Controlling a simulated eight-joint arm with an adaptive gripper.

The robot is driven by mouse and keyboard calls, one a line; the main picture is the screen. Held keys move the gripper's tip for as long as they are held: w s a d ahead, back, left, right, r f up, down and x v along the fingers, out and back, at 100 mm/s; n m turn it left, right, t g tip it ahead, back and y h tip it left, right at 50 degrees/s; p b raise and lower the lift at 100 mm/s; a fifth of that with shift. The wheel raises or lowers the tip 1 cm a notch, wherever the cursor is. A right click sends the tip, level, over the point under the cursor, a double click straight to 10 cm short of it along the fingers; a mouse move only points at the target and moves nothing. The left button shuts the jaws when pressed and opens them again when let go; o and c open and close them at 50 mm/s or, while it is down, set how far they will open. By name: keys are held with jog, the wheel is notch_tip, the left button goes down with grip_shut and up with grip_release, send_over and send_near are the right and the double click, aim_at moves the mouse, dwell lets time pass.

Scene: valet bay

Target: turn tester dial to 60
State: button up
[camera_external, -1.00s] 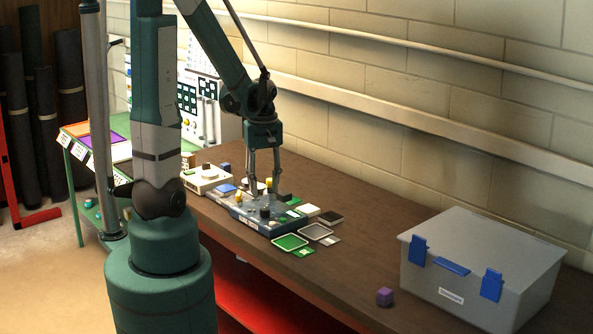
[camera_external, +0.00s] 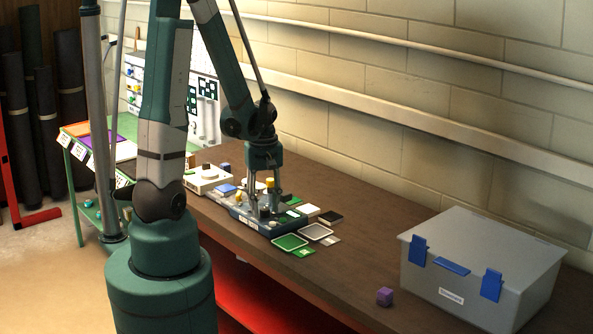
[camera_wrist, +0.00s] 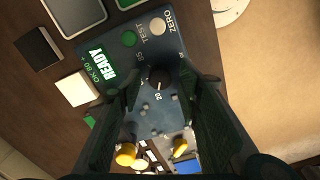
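The tester is a blue-grey box (camera_external: 238,215) on the bench, with a green READY display (camera_wrist: 97,64) showing in the wrist view. Its dial is a dark round knob (camera_wrist: 160,77), with a 20 mark beside it and an 85 mark farther round. My gripper (camera_wrist: 161,82) points down over the panel, its two dark fingers on either side of the dial. They look apart, with a gap to the knob; contact is not clear. In the external view my gripper (camera_external: 264,207) is low at the tester, and its fingers partly hide the dial.
A green TEST button (camera_wrist: 129,39) and a pale ZERO button (camera_wrist: 158,26) are close to the dial. Yellow-topped posts (camera_wrist: 126,154) stand at the other end. Trays (camera_external: 290,242) lie in front.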

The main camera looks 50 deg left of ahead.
jog(key=shift+f, duration=0.2)
jog(key=c, duration=0.9)
jog(key=shift+m, duration=0.4)
jog(key=m+b, duration=0.3)
jog(key=m, duration=0.2)
jog(key=shift+f, duration=0.1)
jog(key=m+b, duration=0.1)
jog(key=m, duration=0.5)
jog(key=shift+b, duration=0.4)
